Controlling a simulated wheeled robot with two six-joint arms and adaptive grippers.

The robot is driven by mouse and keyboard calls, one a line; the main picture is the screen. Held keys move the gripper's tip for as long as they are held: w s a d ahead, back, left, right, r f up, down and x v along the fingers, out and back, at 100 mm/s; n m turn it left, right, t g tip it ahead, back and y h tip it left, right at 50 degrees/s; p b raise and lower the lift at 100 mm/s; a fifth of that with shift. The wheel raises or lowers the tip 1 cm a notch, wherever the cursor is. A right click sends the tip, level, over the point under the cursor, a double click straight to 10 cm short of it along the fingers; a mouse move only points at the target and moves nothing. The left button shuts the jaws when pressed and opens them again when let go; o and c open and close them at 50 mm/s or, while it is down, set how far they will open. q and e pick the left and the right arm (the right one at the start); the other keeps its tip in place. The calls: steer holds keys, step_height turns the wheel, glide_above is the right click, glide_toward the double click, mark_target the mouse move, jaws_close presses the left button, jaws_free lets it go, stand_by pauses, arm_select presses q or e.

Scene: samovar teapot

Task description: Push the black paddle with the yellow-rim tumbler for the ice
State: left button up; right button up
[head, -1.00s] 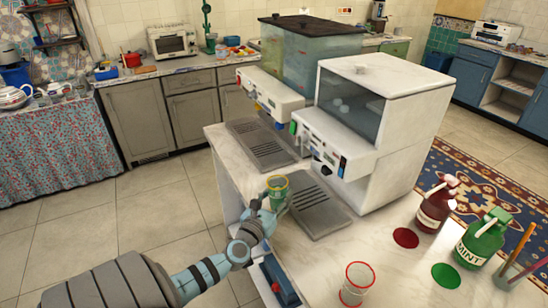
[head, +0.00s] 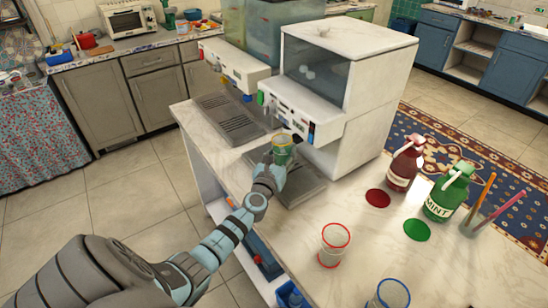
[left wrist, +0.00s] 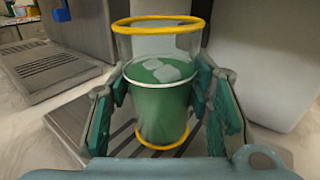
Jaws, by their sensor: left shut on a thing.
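My left gripper (head: 274,170) is shut on the yellow-rim tumbler (head: 282,148) and holds it upright above the drip tray, under the front panel of the white machine. In the left wrist view the tumbler (left wrist: 160,42) stands between the fingers of the gripper (left wrist: 160,108). It holds green liquid with pale ice cubes (left wrist: 162,70) at the top. The black paddle (head: 297,139) shows small and dark under the panel, close beside the tumbler's rim; I cannot tell whether they touch. My right gripper is not in view.
The white ice machine (head: 350,50) stands behind its drip tray (head: 305,190). A second dispenser (head: 235,66) is to its left. On the counter are a red-rim tumbler (head: 334,247), a blue-rim tumbler (head: 389,296), a red bottle (head: 404,168) and a green mint bottle (head: 446,197).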

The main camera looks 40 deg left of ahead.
arm_select(q)
steer(key=shift+w, duration=0.3)
steer(key=shift+w+d, duration=0.1)
steer(key=shift+w, duration=0.05)
steer(key=shift+w+d+b, duration=0.2)
steer(key=shift+w+b, duration=0.15)
steer(key=shift+w, duration=0.3)
steer(key=shift+r, duration=0.1)
steer(key=shift+s, duration=0.15)
steer(key=shift+s+a+p, duration=0.25)
steer(key=shift+s, duration=0.35)
steer(key=shift+s+a+p, duration=0.2)
steer(key=shift+s+p, duration=0.05)
steer(key=shift+s, duration=0.35)
steer(key=shift+s+a, duration=0.15)
steer(key=shift+s, duration=0.4)
steer(key=shift+s+a, duration=0.15)
steer(key=shift+s, duration=0.4)
